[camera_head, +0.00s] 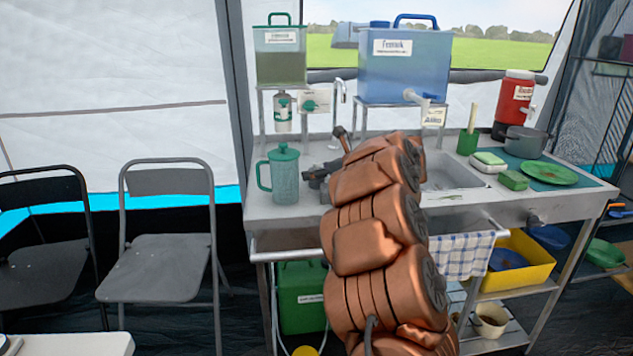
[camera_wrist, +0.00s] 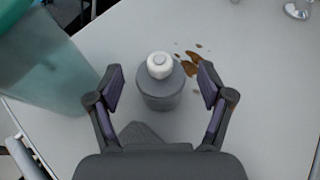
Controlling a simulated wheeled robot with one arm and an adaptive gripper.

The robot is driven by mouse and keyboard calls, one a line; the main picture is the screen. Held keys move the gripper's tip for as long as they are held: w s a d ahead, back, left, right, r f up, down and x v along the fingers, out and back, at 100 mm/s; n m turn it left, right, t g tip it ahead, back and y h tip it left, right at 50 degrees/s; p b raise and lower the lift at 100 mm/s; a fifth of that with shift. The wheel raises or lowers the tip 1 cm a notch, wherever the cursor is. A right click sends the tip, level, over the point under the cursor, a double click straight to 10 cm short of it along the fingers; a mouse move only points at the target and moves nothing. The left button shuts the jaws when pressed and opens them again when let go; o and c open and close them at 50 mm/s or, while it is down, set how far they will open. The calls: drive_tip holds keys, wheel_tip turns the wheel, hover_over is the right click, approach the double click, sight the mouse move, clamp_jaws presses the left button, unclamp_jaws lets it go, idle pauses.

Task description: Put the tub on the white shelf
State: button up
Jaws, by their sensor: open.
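My gripper (camera_wrist: 160,78) is open over the counter. A small grey round tub (camera_wrist: 163,93) with a white knob on top stands between its two fingers, with gaps on both sides. In the head view my gripper (camera_head: 318,178) is low over the counter, just right of the teal jug, and my copper arm covers much of that area; I cannot make out the grey tub there. A pale slatted shelf (camera_head: 508,338) lies low under the counter; I cannot tell whether it is the white shelf.
The lidded teal jug (camera_head: 285,178) stands close to my gripper's left; it also fills the left of the wrist view (camera_wrist: 45,65). Brown stains mark the counter (camera_wrist: 250,110). A yellow bin (camera_head: 540,275) and a checked towel (camera_head: 463,256) are below the sink.

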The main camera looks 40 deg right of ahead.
drive_tip(key=c, duration=1.4)
